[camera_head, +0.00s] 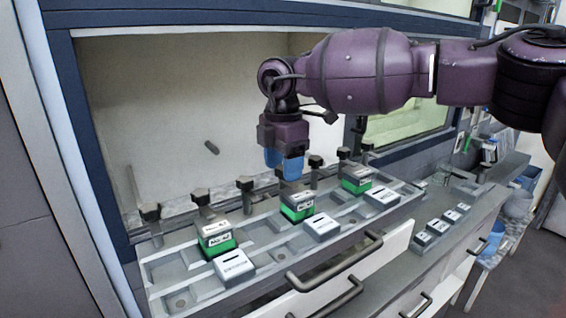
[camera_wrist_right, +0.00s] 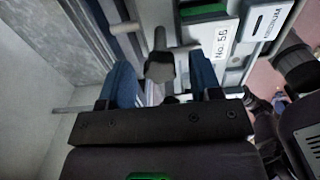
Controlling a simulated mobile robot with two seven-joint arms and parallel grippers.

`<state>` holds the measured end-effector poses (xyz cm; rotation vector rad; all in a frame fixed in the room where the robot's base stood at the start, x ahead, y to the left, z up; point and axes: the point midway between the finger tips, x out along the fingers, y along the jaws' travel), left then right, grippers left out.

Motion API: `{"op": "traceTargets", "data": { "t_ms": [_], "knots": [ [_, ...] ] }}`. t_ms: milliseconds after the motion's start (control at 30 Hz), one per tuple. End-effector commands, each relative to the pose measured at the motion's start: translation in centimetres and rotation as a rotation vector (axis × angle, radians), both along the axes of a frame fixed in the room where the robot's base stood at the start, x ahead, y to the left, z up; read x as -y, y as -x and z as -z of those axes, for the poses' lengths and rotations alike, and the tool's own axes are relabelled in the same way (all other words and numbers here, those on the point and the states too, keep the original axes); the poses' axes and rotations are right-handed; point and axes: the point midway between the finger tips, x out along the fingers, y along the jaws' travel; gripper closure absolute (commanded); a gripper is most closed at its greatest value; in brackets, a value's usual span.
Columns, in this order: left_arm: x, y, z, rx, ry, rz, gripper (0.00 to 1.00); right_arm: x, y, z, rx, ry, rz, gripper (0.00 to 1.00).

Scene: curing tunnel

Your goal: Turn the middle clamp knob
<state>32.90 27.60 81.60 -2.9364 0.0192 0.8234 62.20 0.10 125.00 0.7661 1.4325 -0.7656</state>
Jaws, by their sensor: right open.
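A row of dark star-shaped knobs runs along the back of the grey tray (camera_head: 190,287) in the head view. My right gripper (camera_head: 283,164) points down with its blue fingers apart, over the middle of this row behind the middle green-and-white box (camera_head: 297,204). The middle clamp knob is largely hidden by the fingers in the head view. In the right wrist view a dark grey knob (camera_wrist_right: 160,68) lies between the two blue fingers of the gripper (camera_wrist_right: 162,82). I cannot tell whether the fingers touch it. My left gripper is not in view.
Other knobs stand to the left (camera_head: 201,196) and right (camera_head: 343,153). Left (camera_head: 216,238) and right (camera_head: 357,180) green-and-white boxes and several pale blocks (camera_head: 233,267) sit in the tray. Drawer handles (camera_head: 335,265) stick out in front. The tunnel's frame (camera_head: 85,150) rises at left.

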Motion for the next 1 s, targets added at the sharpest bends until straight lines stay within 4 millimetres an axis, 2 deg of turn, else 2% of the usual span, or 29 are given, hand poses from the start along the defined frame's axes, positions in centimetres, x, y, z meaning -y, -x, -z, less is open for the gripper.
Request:
{"op": "traceTargets", "data": {
  "t_ms": [167,400,500,767,1000],
  "knots": [
    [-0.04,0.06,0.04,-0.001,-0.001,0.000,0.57,-0.01,0.01,0.01,0.000,0.000,0.000,0.42],
    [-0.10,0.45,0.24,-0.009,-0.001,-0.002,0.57,-0.02,0.01,-0.01,0.000,0.000,-0.001,0.78],
    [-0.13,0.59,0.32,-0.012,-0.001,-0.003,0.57,-0.02,0.01,-0.02,0.000,0.000,-0.001,0.91],
    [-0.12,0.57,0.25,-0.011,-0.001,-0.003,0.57,-0.01,0.02,-0.06,0.000,0.000,-0.030,0.91],
    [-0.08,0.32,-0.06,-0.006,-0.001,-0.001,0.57,-0.02,0.02,-0.13,0.001,0.001,-0.154,0.91]
  ]
}}
